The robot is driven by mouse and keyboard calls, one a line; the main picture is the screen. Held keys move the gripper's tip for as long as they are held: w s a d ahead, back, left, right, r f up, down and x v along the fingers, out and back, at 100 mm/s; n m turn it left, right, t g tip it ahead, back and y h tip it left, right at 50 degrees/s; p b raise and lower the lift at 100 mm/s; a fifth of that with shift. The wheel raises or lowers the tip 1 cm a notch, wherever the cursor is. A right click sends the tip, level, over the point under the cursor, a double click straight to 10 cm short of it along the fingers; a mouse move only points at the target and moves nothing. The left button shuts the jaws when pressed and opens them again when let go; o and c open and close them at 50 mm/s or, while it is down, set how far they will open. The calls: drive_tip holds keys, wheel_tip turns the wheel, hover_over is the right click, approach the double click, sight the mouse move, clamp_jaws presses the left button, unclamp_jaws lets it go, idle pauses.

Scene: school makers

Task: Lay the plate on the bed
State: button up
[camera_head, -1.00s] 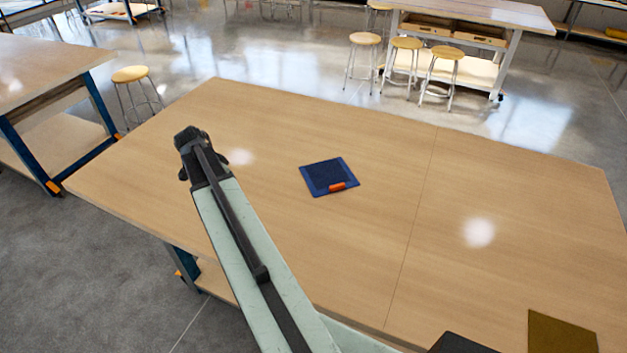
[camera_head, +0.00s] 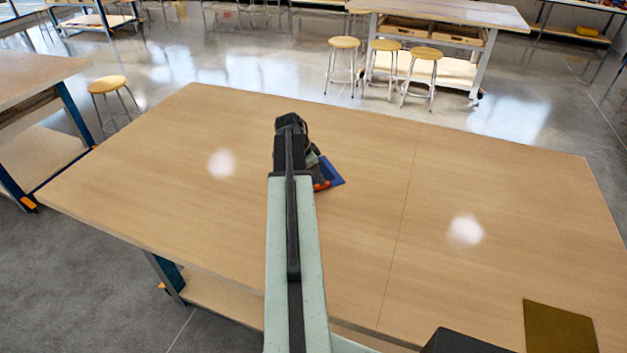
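A flat dark blue square with an orange tab (camera_head: 333,172) lies on the wooden table (camera_head: 200,200), partly hidden behind my arm. A flat olive-gold square (camera_head: 560,327) lies at the table's front right, cut off by the picture's bottom edge. The frames do not settle which of these squares is the plate and which is the bed. My gripper (camera_head: 290,122) is over the table, just left of the blue square in the picture. I see it from behind, so its fingers and anything between them are hidden. I cannot tell whether it touches the blue square.
The tabletop right of my arm is clear up to the gold square, and its left part is bare. A seam crosses the table. Stools (camera_head: 383,62) and another workbench (camera_head: 450,18) stand beyond the far edge. A second table (camera_head: 35,80) stands at the left.

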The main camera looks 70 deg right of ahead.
drive_tip(key=b+x, duration=0.4)
drive_tip(key=x, duration=0.1)
drive_tip(key=shift+w+f+b, duration=0.2)
drive_tip(key=shift+w+b, duration=0.1)
drive_tip(key=shift+b, duration=0.05)
drive_tip(key=shift+s+r, duration=0.1)
drive_tip(key=shift+r, duration=0.1)
clamp_jaws()
